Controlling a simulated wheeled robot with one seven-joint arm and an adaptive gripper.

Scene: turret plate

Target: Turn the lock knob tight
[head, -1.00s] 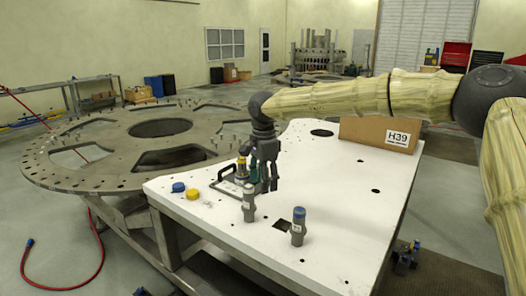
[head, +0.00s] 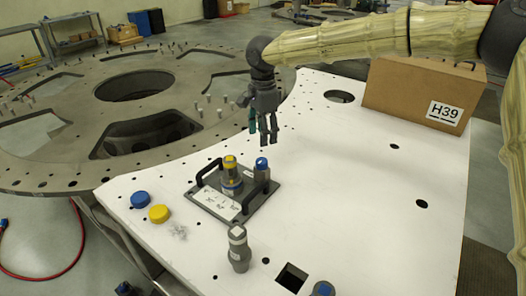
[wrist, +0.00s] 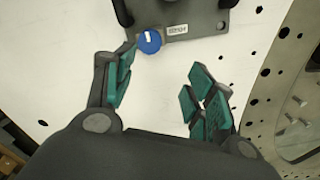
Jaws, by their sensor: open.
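The knob with a blue cap (head: 262,163) stands on the right side of a dark fixture plate (head: 215,204), which lies on the white table. I take it for the lock knob. In the wrist view the round blue cap (wrist: 149,41) with a white mark sits beyond the left fingertips, at the plate's edge. A yellow-capped cylinder (head: 231,174) stands beside it on the plate. My gripper (head: 265,138) is open and empty, fingers pointing down, apart from the knob. In the wrist view, my gripper's (wrist: 160,76) teal-padded fingers are spread with bare white table between them.
Loose blue (head: 140,200) and yellow (head: 159,213) caps lie left of the plate. A grey cylindrical tool (head: 238,248) stands in front, and a blue-topped one (head: 322,289) is at the lower edge. A cardboard box (head: 424,92) is at the back right. The table's middle is clear.

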